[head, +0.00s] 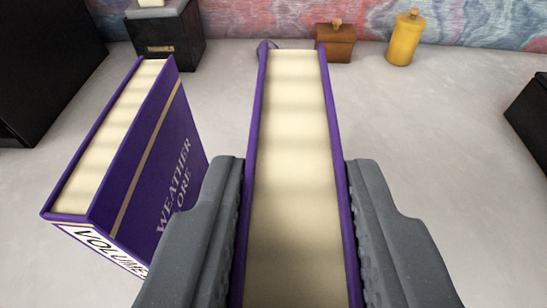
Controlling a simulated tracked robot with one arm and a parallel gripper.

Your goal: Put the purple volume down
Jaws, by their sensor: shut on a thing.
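My gripper (294,215) is shut on a purple volume (294,125), with one grey finger pressed against each cover. The volume is held with its cream page edge facing the camera and its purple covers showing as thin strips on both sides. Its near end runs out of the bottom of the picture. I cannot tell whether its lower side touches the surface. A second purple book (150,180), lettered "Weather" on its cover and "Volumes" on a white label, stands upright to the left, apart from the held one.
A black box (168,40) with a pale top stands at back left. A small brown box (335,43) and a yellow canister (405,40) stand at the back. Dark objects edge the far left (40,65) and right (532,115). The grey surface (450,160) at right is clear.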

